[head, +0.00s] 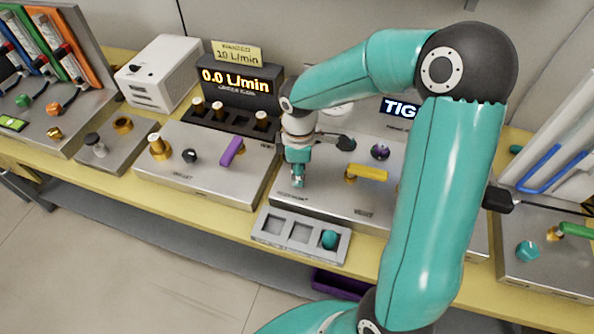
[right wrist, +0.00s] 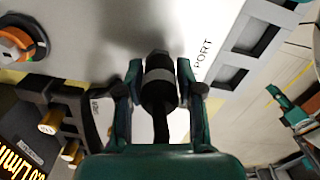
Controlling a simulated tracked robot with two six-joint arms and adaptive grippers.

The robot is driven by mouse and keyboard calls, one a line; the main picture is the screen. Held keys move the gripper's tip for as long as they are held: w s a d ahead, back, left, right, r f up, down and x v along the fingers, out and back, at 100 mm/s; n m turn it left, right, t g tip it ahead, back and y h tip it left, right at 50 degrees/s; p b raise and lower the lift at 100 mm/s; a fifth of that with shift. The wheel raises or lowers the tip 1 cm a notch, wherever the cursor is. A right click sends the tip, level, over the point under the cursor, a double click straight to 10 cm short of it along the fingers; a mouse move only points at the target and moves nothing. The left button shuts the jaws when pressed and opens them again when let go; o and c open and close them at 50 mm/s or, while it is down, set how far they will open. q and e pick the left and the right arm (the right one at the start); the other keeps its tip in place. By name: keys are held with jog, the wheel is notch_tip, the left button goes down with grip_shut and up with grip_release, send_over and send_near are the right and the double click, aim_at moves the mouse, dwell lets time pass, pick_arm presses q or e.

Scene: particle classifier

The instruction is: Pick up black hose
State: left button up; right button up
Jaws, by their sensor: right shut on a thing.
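The black hose's end (right wrist: 158,92), a black cylindrical fitting with a grey band, is between the fingers of my right gripper (right wrist: 160,85) in the right wrist view. Both fingers close on its sides, and the hose runs back towards the palm, where it is hidden. Its tip is near the metal panel beside the lettering "PORT"; I cannot tell whether it touches. In the head view my right gripper (head: 298,178) points down at the left part of the middle panel, and the hose is mostly hidden there.
A grey tray (head: 262,238) with square pockets, one holding a teal knob (head: 329,239), lies in front of the panel. A yellow handle (head: 367,173) and a purple handle (head: 232,151) stick up nearby. The display box (head: 237,84) reads 0.0 L/min.

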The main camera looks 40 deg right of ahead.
notch_tip(320, 180, up, 20)
jog(key=shift+p, duration=0.45)
jog(key=shift+r, duration=0.1)
dwell(0.4)
jog(key=shift+r+p, duration=2.2)
jog(key=shift+p, duration=0.05)
notch_tip(320, 180, up, 3)
jog(key=p, duration=0.3)
